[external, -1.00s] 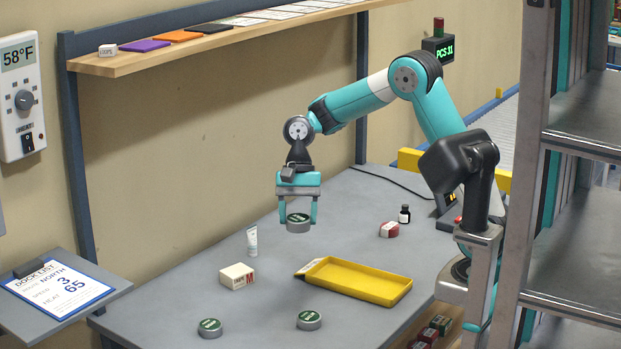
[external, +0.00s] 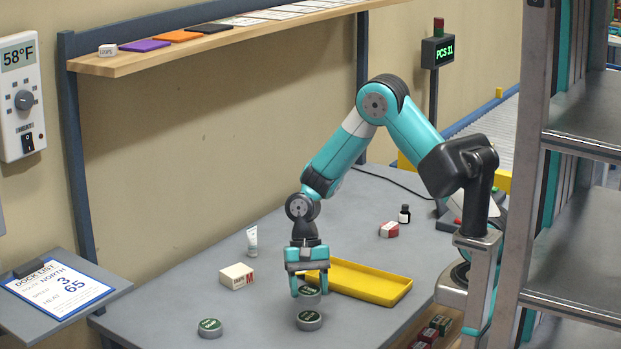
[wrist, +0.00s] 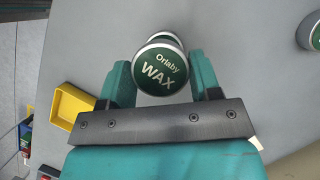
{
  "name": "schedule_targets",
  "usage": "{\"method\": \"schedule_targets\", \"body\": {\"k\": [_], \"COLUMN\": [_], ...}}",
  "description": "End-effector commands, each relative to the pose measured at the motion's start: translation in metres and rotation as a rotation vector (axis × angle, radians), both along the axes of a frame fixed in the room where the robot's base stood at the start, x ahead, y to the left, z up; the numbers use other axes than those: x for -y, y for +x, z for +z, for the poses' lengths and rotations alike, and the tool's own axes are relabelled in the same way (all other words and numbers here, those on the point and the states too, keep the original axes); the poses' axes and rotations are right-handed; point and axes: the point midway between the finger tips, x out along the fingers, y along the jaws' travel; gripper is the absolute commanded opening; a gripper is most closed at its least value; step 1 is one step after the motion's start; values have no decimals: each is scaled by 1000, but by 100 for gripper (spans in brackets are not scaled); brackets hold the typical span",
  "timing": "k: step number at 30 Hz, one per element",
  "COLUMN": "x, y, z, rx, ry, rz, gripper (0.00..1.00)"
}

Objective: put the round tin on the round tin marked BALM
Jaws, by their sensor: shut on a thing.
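My gripper (external: 309,291) is shut on a round tin with a green lid, which in the wrist view reads Orlaby WAX (wrist: 160,72). The held tin (external: 309,296) is level, a little above a second green-lidded round tin (external: 309,321) on the table; a small gap shows between them. In the wrist view a rim of the lower tin peeks out past the held one, and its label is hidden. A third round tin (external: 209,328) stands to the left; it shows at the right edge of the wrist view (wrist: 312,32). I cannot read which is marked BALM.
A yellow tray (external: 375,290) lies just behind and right of my gripper. A white box with a red M (external: 236,276) and a white tube (external: 252,241) stand to the left. A red box (external: 389,230) and a dark bottle (external: 404,214) stand farther back. Table between the two standing tins is clear.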

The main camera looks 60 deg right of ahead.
Motion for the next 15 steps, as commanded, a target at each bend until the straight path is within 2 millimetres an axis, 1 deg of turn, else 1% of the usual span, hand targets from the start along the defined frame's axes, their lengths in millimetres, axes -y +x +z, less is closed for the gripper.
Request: {"method": "schedule_targets", "body": {"k": [6,9,15], "x": [0,0,0], "y": [-1,0,0], "z": [-32,-41,-43], "rx": [-4,-2,1], "ry": [0,-1,0], "rz": [0,0,0], "gripper": [29,29,29]}}
